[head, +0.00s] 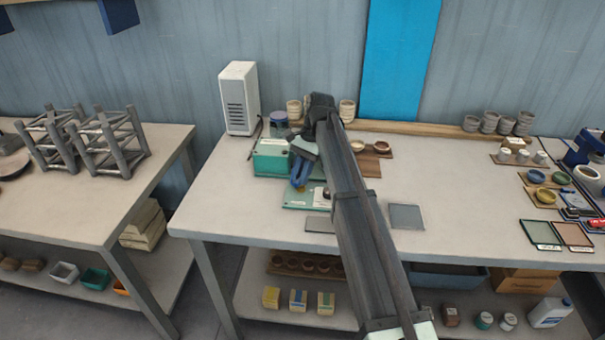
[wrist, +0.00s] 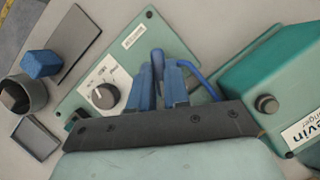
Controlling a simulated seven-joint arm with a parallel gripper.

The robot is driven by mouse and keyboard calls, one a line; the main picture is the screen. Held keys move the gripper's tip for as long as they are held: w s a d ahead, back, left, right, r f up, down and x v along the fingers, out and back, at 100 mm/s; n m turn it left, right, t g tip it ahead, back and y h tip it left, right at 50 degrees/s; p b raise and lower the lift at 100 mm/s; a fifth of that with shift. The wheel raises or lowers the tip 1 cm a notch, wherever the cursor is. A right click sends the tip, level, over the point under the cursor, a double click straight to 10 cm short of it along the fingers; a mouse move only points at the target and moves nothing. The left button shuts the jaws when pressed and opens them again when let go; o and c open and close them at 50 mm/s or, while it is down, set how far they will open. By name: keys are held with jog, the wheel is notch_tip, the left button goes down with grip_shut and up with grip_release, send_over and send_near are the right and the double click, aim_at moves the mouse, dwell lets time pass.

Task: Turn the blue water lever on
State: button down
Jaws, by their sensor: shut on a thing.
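The blue lever (wrist: 157,62) shows in the wrist view as a narrow blue upright piece between my gripper's blue fingers, over the green base plate (wrist: 133,50). My gripper (wrist: 160,84) is shut on it; the fingers hide its lower part. In the head view my gripper (head: 299,182) points down at the green plate (head: 297,203), beside the green box (head: 268,157); the lever cannot be told apart there. A white panel with a dark knob (wrist: 103,96) lies left of the fingers in the wrist view.
A thin blue curved tube (wrist: 208,77) runs right of the fingers towards the green housing (wrist: 268,72). A blue block (wrist: 40,64) and dark cup (wrist: 24,93) stand at left. A white vented box (head: 239,97) stands behind.

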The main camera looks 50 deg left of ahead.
jog(key=shift+f+n+h, duration=0.1)
jog(key=shift+n+h, duration=0.2)
jog(key=shift+n, duration=0.5)
jog(key=c, duration=1.1)
grip_release()
